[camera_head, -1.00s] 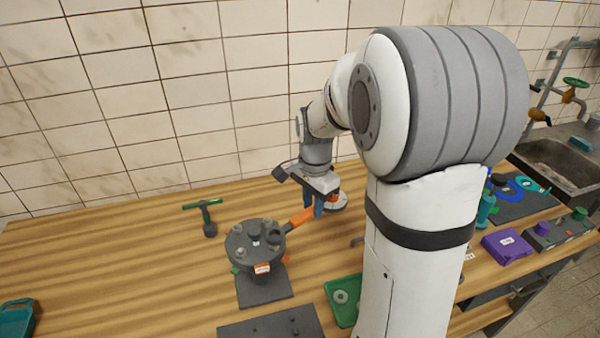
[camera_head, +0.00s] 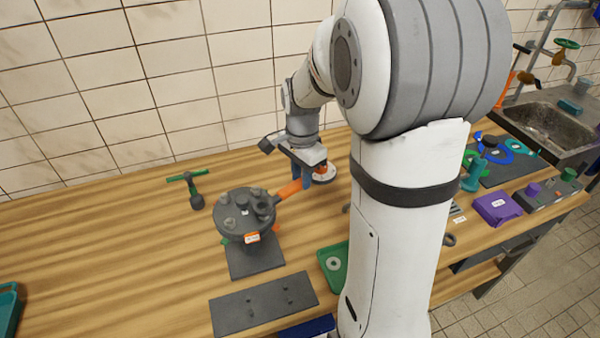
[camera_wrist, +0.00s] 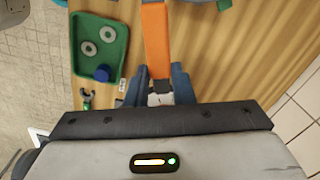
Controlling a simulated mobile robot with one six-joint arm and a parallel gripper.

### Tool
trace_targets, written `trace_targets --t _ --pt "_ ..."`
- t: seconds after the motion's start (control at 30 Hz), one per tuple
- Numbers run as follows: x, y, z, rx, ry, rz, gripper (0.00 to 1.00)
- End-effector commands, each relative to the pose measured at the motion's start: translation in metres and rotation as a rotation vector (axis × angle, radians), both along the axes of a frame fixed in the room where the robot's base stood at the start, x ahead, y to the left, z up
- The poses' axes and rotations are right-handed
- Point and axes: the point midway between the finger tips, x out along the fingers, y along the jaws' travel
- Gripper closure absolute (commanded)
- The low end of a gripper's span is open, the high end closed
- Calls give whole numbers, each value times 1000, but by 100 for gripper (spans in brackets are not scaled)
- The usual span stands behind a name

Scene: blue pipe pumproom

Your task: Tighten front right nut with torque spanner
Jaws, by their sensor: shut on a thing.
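The torque spanner (camera_head: 290,189) has an orange handle, which also shows in the wrist view (camera_wrist: 156,42). My gripper (camera_head: 308,182) is shut on the handle, with its blue fingers on either side of it in the wrist view (camera_wrist: 158,85). The spanner reaches left and slightly down to the dark round flange (camera_head: 240,226). Its dark ring head (camera_head: 264,208) lies at the right side of the flange top, over or around a nut; I cannot tell how fully it is seated. Several other nuts (camera_head: 229,223) stand around the flange top.
A green T-handled tool (camera_head: 190,183) lies left of the flange. A green tray (camera_wrist: 100,47) with two washers and a dark plate (camera_head: 265,302) lie nearer me. A purple box (camera_head: 495,208) and a sink (camera_head: 550,130) are at right. The left bench is mostly clear.

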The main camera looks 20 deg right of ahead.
Motion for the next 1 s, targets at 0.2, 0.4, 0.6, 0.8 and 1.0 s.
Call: trace_targets --t 0.2,0.4,0.6,0.8,1.0 --pt "0 0 -2 0 -1 1 100" --pt "0 1 -8 0 -1 1 100" --pt "1 1 -14 0 0 2 100" --pt "1 2 -20 0 1 3 100" --pt "1 2 -24 0 0 3 100"
